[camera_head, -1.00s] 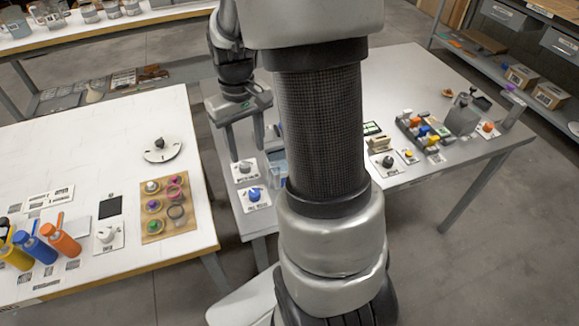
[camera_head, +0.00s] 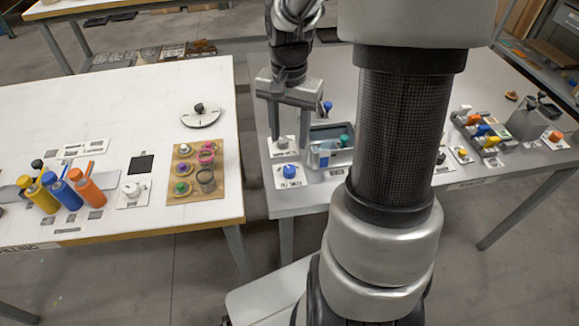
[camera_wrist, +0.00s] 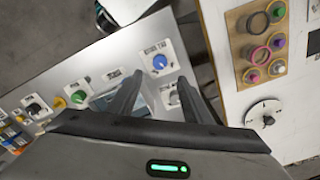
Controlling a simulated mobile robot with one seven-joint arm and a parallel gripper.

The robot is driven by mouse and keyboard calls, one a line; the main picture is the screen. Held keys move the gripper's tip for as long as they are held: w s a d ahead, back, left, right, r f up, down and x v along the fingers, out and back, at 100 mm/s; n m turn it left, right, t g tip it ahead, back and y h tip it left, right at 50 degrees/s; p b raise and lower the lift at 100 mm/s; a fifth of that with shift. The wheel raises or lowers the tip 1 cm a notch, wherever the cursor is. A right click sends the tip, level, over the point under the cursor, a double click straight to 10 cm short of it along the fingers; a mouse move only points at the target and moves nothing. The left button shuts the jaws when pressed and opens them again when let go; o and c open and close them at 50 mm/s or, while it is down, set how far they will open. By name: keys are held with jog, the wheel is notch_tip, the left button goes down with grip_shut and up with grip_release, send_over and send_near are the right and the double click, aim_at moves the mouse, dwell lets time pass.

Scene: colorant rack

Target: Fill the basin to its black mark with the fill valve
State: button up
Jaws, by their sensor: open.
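The grey basin (camera_head: 320,154) sits on the grey table, just right of my fingers; its black mark and water level cannot be made out. A blue knob on a white labelled plate (camera_head: 290,171) stands in front of it; the label is too blurred to read surely. It also shows in the wrist view (camera_wrist: 160,62). A grey-white knob (camera_head: 282,143) sits on another plate behind it. My gripper (camera_head: 289,146) is open and empty, pointing down over these plates. In the wrist view the blue knob lies just beyond and between my fingertips (camera_wrist: 159,80), apart from them.
A green knob (camera_head: 345,140) and another blue knob (camera_head: 328,106) stand by the basin. My arm hides the table's middle. Coloured blocks (camera_head: 482,130) lie farther right. The white table (camera_head: 120,100) at left, across a gap, holds bottles, rings and a dial.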

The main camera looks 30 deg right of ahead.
aim_at(289, 168)
notch_tip(289, 168, down, 11)
jog(key=shift+f+b, duration=0.15)
jog(key=shift+b, duration=0.95)
jog(key=c, duration=1.1)
jog(key=shift+o, duration=0.2)
jog(key=shift+n+p, duration=0.7)
jog(key=shift+n, duration=1.5)
jog(key=o, duration=1.1)
jog(key=shift+c, duration=0.2)
